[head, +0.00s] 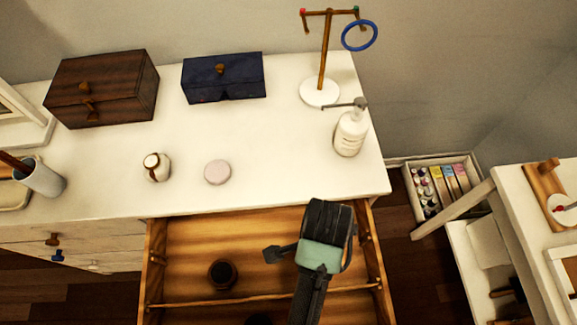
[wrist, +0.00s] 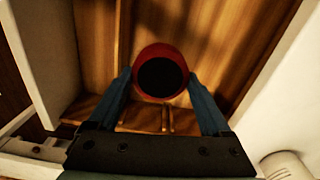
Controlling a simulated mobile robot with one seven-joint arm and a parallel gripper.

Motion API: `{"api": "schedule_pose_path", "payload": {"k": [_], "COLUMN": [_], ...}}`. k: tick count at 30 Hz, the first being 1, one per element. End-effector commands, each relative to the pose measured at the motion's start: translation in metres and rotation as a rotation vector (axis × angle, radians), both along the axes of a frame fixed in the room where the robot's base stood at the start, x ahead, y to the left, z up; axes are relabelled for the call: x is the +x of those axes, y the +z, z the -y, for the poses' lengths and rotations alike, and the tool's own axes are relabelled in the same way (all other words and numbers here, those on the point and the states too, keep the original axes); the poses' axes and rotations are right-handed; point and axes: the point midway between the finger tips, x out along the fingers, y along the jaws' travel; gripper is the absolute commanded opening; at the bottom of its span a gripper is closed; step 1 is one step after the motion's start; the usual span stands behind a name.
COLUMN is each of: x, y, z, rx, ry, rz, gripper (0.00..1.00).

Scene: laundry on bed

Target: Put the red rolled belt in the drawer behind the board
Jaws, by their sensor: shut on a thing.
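The red rolled belt (wrist: 144,57) sits between my two blue fingertips in the wrist view, its dark round centre facing the camera. My gripper (wrist: 160,85) is shut on it, over the inside of the open wooden drawer (head: 157,248). A thin board (head: 205,303) runs across the drawer from side to side. In the head view my gripper (head: 272,254) is dark and partly hidden by my arm, on the dresser side of the board. A dark round thing (head: 222,274) shows behind the board there; I cannot tell whether it is the belt.
The white dresser top (head: 270,150) overhangs the drawer's back. It bears a pump bottle (head: 350,134), a round pink tin (head: 217,172), a small jar (head: 157,168), a brown box (head: 103,88), a blue box (head: 223,78) and a stand (head: 322,60). Drawer floor left of my gripper is mostly bare.

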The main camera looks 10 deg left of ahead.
Motion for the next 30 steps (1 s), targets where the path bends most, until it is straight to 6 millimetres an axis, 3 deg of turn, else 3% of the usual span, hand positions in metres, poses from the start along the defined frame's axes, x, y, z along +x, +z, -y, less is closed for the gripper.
{"api": "schedule_pose_path", "payload": {"k": [8,16,30], "x": [0.0,-0.002,0.0], "y": [-0.007,-0.054,-0.103], "z": [-0.01,-0.01,-0.009], "rx": [0.0,0.001,0.001], "ry": [0.046,0.044,0.042], "rz": [-0.001,-0.005,0.0], "gripper": [0.18,0.18,0.18]}}
